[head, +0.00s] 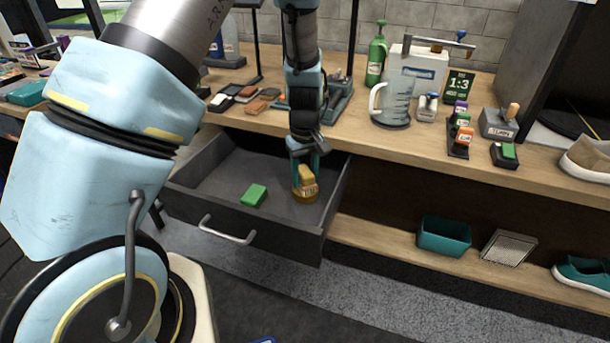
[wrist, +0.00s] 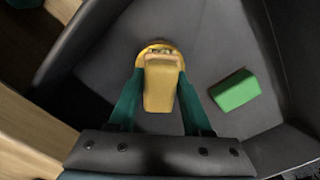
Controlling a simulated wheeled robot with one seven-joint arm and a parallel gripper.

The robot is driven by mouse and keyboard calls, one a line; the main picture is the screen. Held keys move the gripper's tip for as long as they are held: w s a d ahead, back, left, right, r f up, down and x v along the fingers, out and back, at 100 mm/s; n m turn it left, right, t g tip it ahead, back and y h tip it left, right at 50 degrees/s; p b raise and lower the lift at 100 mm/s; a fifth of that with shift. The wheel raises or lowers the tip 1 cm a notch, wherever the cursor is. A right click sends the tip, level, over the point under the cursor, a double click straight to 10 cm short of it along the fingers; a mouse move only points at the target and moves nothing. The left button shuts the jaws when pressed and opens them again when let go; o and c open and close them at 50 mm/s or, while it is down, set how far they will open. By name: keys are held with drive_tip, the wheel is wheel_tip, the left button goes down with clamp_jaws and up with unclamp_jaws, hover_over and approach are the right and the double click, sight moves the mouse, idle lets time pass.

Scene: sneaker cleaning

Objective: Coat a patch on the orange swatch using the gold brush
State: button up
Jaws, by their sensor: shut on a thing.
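The gold brush (head: 305,184) is inside the open drawer, near its right side. My gripper (head: 306,165) reaches down into the drawer and is shut on the brush. In the wrist view the gold brush (wrist: 161,82) sits between the two teal fingers (wrist: 160,100). I cannot tell whether the brush touches the drawer floor. An orange swatch (head: 270,93) appears to lie among several swatches on the bench at the back, left of my forearm; which one is the task's swatch is hard to tell.
A green block (head: 254,195) lies in the drawer (head: 262,240), left of the brush; it also shows in the wrist view (wrist: 235,92). The drawer walls surround my gripper. A measuring jug (head: 391,104) and small bottles stand on the bench. A teal bin (head: 444,236) sits on the lower shelf.

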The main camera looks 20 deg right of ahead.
sight(305, 171)
idle(0.3)
drive_tip(key=shift+r+p, duration=2.95)
drive_tip(key=shift+r, duration=0.5)
